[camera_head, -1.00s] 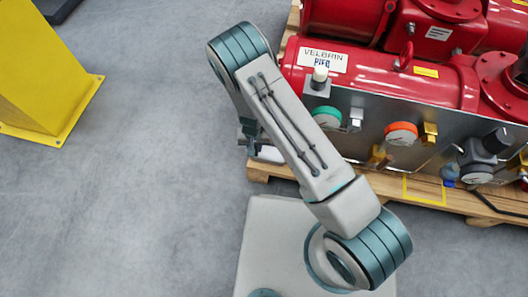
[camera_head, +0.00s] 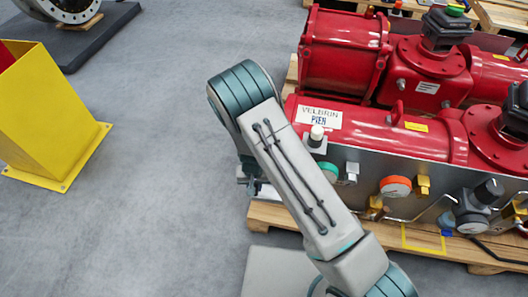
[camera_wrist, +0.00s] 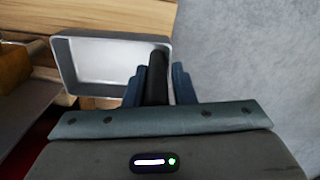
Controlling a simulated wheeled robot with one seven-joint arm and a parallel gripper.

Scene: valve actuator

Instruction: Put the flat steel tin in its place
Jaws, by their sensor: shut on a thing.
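The flat steel tin (camera_wrist: 98,88) shows in the wrist view as a shallow, open grey rectangular tray with rounded corners, and it looks empty. My gripper (camera_wrist: 158,75) is shut at the tin's right end, with a dark upright piece between its two blue-grey fingers. The fingers hide part of that end, so the exact grip is unclear. Wooden boards lie behind and below the tin; I cannot tell whether it touches them. In the head view my gripper (camera_head: 249,181) is mostly hidden behind my arm, at the pallet's left end.
The wooden pallet (camera_head: 275,218) carries red valve actuators (camera_head: 375,125) and a steel panel with gauges (camera_head: 395,186) and fittings. A yellow outline (camera_head: 424,249) marks its front boards, with a small blue item (camera_head: 446,232) at its edge. A yellow post (camera_head: 45,115) stands left. Grey floor between is clear.

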